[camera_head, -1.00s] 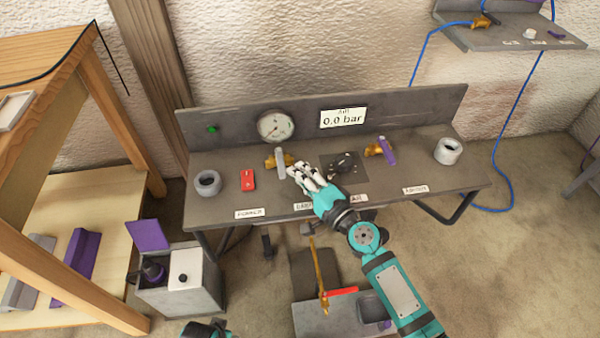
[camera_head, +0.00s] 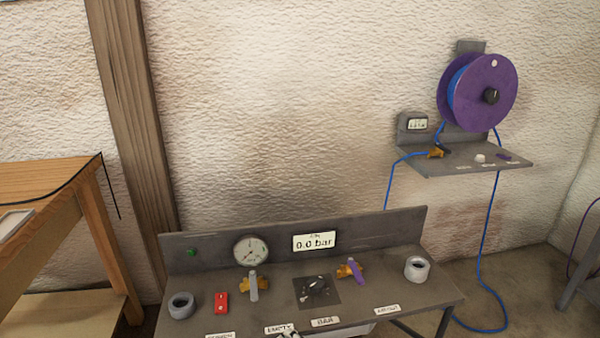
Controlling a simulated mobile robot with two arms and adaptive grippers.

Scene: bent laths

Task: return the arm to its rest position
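Only a small pale piece of my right gripper (camera_head: 288,334) shows at the bottom edge of the head view, by the front edge of the grey bench panel (camera_head: 390,290). Its fingers are too cut off to tell open from shut, and the rest of that arm is out of view. My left gripper is not in view. On the panel stand a brass valve with a grey handle (camera_head: 253,284) and one with a purple handle (camera_head: 355,270). The gripper fragment is in front of the grey-handled valve, apart from it.
A purple hose reel (camera_head: 485,92) hangs above a wall shelf (camera_head: 450,160). A wooden table (camera_head: 50,185) stands left.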

